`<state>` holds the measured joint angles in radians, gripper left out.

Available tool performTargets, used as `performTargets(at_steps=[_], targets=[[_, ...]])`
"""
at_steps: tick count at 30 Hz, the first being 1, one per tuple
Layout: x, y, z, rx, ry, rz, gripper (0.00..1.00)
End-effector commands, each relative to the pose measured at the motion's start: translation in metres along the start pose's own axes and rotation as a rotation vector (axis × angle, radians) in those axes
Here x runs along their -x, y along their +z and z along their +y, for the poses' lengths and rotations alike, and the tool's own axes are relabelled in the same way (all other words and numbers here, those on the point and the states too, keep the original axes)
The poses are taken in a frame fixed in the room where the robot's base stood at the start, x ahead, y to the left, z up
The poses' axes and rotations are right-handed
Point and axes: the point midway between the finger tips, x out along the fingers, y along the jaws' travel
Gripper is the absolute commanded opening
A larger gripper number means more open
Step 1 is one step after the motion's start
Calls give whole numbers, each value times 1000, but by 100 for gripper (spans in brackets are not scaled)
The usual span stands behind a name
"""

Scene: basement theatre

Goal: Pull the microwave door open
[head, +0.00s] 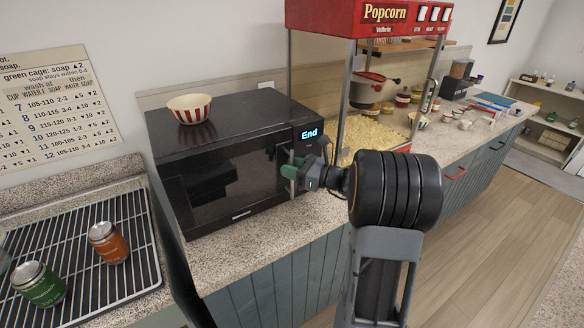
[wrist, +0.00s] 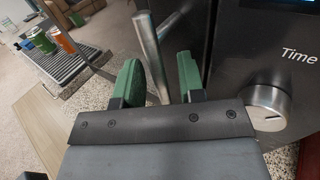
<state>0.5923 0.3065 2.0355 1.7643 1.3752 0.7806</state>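A black microwave (head: 220,165) stands on the speckled counter with its door (head: 225,180) shut, as far as the head view shows. Its display reads "End". The vertical metal door handle (wrist: 151,55) shows in the wrist view, with its lower part between the two green fingers. My gripper (head: 291,170) is at the right side of the door, by the handle. In the wrist view my gripper (wrist: 160,80) has its fingers apart, one on each side of the handle, with a gap visible to the right finger. A round metal knob (wrist: 268,100) is right of the fingers.
A red-striped bowl (head: 189,108) sits on top of the microwave. A red popcorn machine (head: 375,90) stands close on the right. A wire rack (head: 85,245) with a green can (head: 38,284) and an orange can (head: 108,242) is at the left.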

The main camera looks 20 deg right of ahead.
Motion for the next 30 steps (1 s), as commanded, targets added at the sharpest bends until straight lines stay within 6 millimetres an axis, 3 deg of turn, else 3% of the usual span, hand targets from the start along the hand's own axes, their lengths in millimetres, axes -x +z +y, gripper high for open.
performTargets(at_steps=[2, 14, 30], targets=[[0, 0, 0, 0, 0, 0, 36], [0, 0, 0, 0, 0, 0, 0], [0, 0, 2, 1, -22, -1, 0]])
